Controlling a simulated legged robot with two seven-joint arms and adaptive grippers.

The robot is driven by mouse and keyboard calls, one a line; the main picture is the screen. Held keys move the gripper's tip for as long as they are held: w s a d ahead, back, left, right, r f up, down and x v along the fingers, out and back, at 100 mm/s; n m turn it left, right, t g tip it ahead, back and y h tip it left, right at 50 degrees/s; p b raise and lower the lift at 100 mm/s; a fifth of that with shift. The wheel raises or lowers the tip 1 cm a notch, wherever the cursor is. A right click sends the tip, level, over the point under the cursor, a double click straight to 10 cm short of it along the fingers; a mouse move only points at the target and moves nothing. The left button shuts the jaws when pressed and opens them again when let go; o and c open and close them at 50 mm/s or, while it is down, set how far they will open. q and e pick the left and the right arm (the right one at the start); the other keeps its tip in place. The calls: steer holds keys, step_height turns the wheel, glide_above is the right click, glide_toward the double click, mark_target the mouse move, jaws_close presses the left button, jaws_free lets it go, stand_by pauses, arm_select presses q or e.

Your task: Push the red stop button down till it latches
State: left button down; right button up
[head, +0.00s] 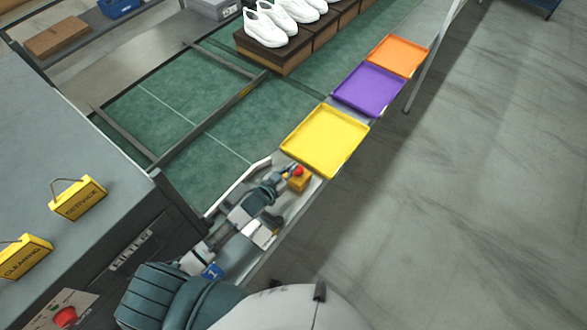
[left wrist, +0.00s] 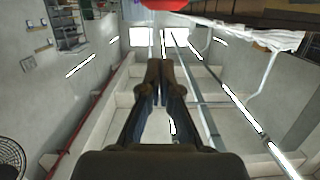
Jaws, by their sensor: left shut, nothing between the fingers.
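The red stop button (head: 298,171) sits on a small yellow box (head: 300,183) on the metal edge of the line, just below the yellow tray. My left gripper (head: 287,172) is shut and empty, its fingertips close to the left side of the red button. I cannot tell from this view whether they touch it. In the left wrist view the shut fingers (left wrist: 160,64) point up the picture, and part of a red cap (left wrist: 165,4) shows at the top edge, beyond the tips and apart from them in the picture. My right gripper is not in view.
A yellow tray (head: 325,141), a purple tray (head: 368,89) and an orange tray (head: 398,55) line the edge. White shoes (head: 271,24) stand on brown boxes. A second red button (head: 65,317) is on the machine panel at lower left. Floor to the right is clear.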

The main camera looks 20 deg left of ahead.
arm_select(q)
steer(key=v, duration=0.8)
steer(key=shift+s, duration=0.2)
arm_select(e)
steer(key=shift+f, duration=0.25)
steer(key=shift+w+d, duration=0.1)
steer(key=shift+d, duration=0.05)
arm_select(q)
steer(key=shift+f, duration=0.1)
